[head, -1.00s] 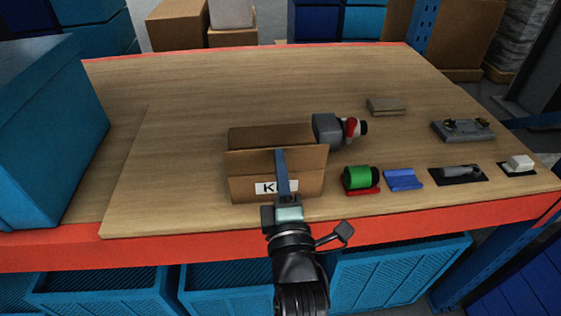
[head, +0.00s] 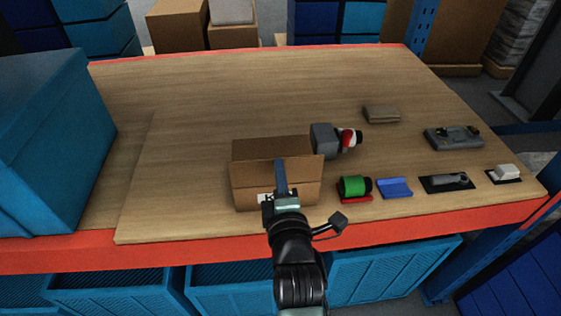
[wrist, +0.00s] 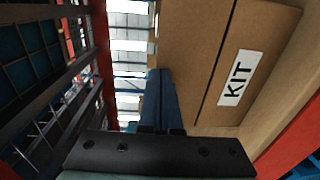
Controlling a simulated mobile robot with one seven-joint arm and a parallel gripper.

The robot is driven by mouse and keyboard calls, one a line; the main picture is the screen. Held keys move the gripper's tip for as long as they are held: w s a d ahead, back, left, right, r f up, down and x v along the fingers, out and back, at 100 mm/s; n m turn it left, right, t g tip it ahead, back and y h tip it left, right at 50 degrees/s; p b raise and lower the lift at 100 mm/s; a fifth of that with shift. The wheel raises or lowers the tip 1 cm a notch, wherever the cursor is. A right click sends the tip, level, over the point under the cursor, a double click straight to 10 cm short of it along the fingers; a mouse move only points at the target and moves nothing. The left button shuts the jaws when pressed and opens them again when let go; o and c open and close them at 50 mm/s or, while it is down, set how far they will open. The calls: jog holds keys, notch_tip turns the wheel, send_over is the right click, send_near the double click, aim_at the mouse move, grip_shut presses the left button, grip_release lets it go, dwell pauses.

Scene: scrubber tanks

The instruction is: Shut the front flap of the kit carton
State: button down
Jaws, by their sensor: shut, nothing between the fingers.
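The kit carton (head: 250,198) stands near the front edge of the workbench, with its printed front side towards me. Its front flap (head: 303,171) stands up from the top of the front side, and the carton's top looks open behind it. My gripper (head: 280,165) is shut and empty, its blue fingers in front of the middle of the flap. In the wrist view the fingers (wrist: 161,98) lie close beside the flap (wrist: 190,35), and the KIT label (wrist: 237,79) shows on the front side. I cannot tell whether the fingers touch the flap.
A grey tool with a red part (head: 325,139) lies behind the carton's right side. A green spool (head: 353,187), a blue holder (head: 394,188) and a black tray (head: 434,184) lie to the right. A large blue bin (head: 45,150) stands at left. The bench between is clear.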

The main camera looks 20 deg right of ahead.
jog(key=w+g+p, duration=0.1)
jog(key=p, duration=0.1)
jog(key=r+g+p, duration=0.1)
jog(key=p, duration=0.2)
jog(key=w+g+y+p, duration=0.1)
jog(key=g+p, duration=0.1)
jog(key=shift+w+d+r, duration=0.35)
jog(key=shift+d, duration=0.05)
jog(key=shift+w+d+f+g+y, duration=0.4)
jog(key=shift+w+f+g, duration=0.5)
jog(key=shift+g, duration=0.5)
jog(key=shift+w+d+f+g+y, duration=0.2)
jog(key=shift+w+f+g+y, duration=0.35)
jog(key=shift+w+g, duration=0.75)
jog(key=shift+w+d+f+g+y, duration=0.35)
jog(key=shift+w+f+g, duration=0.55)
jog(key=shift+g, duration=0.6)
jog(key=shift+w+b, duration=0.1)
jog(key=shift+b, duration=0.2)
